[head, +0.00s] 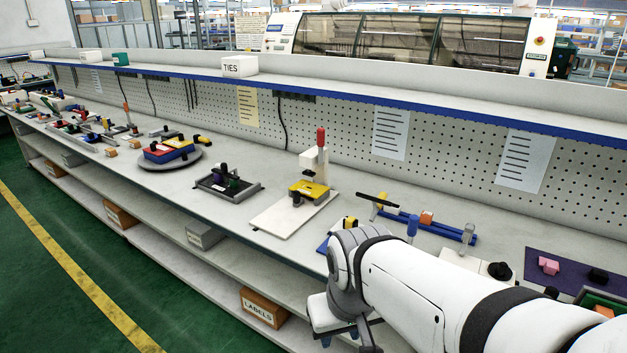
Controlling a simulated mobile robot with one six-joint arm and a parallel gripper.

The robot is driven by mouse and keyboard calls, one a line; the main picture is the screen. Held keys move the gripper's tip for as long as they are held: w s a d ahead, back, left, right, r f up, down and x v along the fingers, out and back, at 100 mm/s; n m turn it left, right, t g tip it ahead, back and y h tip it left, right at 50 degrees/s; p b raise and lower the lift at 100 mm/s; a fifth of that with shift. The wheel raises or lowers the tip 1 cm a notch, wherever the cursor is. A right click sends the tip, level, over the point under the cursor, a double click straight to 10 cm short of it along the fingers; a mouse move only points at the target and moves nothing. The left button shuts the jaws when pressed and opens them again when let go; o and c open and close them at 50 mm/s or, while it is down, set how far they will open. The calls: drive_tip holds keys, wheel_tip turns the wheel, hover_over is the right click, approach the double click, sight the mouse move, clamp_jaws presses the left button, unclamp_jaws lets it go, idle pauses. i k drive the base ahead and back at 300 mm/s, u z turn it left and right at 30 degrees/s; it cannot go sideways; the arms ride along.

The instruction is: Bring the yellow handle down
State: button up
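No plainly upright yellow handle can be made out, but several yellow parts show in the head view. A yellow block (309,188) with black parts sits on a white base plate (276,222), below a white press with an upright red handle (321,138). A small yellow part (350,222) stands on a blue base just behind my wrist, which partly hides it. My gripper (342,338) hangs low at the bench's front edge, pointing down, apart from these things. Its fingertips are too small and partly cut off to judge.
A blue rail (447,228) with an orange block and a grey-framed tray (228,186) stand on the bench. A round turntable (170,162) carries red, blue and yellow parts. A blue-edged shelf (345,98) runs above. A LABELS box (263,308) sits on the lower shelf.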

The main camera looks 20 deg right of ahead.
sight(378, 202)
drive_tip(key=z, duration=0.05)
drive_tip(key=i, duration=0.95)
drive_tip(key=z, duration=0.45)
